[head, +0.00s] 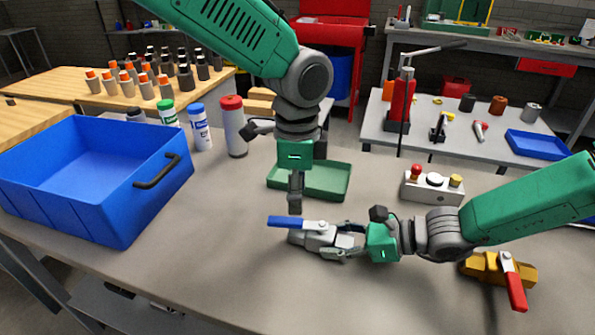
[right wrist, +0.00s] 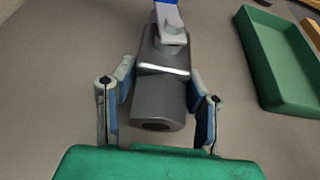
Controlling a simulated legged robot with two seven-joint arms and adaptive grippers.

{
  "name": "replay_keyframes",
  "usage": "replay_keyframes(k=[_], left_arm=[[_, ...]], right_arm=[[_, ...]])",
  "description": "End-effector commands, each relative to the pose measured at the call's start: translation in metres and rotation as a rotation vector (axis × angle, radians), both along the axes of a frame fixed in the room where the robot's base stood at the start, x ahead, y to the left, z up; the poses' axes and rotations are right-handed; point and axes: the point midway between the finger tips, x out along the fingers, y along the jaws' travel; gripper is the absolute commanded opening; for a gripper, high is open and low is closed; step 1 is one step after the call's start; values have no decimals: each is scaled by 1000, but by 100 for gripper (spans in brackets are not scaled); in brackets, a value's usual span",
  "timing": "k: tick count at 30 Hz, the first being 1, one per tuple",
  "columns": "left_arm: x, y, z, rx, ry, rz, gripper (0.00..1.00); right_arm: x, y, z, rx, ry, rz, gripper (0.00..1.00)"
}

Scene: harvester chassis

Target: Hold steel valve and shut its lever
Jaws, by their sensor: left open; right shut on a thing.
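The steel valve (head: 318,235) lies on the grey table in the head view, with a blue lever (head: 287,221) pointing left from its top. My right gripper (head: 335,243) is shut on the valve's near end. In the right wrist view the valve body (right wrist: 160,95) sits between the two fingers (right wrist: 158,105), and part of the blue lever (right wrist: 166,2) shows at the top edge. My left gripper (head: 285,170) is open and points down just above the lever and valve. I cannot tell whether it touches the lever.
A green tray (head: 325,192) is behind the valve. A blue bin (head: 65,205) stands at the left, with several bottles (head: 201,128) behind it. A button box (head: 432,188) and a brass valve with red lever (head: 488,268) are at the right. The front table middle is clear.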

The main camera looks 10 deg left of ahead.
Motion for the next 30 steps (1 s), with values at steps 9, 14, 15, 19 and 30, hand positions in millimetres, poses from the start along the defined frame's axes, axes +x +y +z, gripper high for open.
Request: replay_keyframes(k=[9, 14, 15, 19, 30], left_arm=[[0, 0, -52, 0, 1, 1, 43], [0, 0, -62, 1, 0, 1, 43], [0, 0, -63, 0, -1, 1, 43], [0, 0, -64, 0, -1, 1, 43], [0, 0, -63, -1, -1, 2, 0]], right_arm=[[0, 0, 0, 1, 0, 0, 0], [0, 0, 0, 1, 0, 0, 0], [0, 0, 0, 1, 0, 0, 0], [0, 0, 0, 1, 0, 0, 0], [0, 0, 0, 1, -1, 0, 0]])
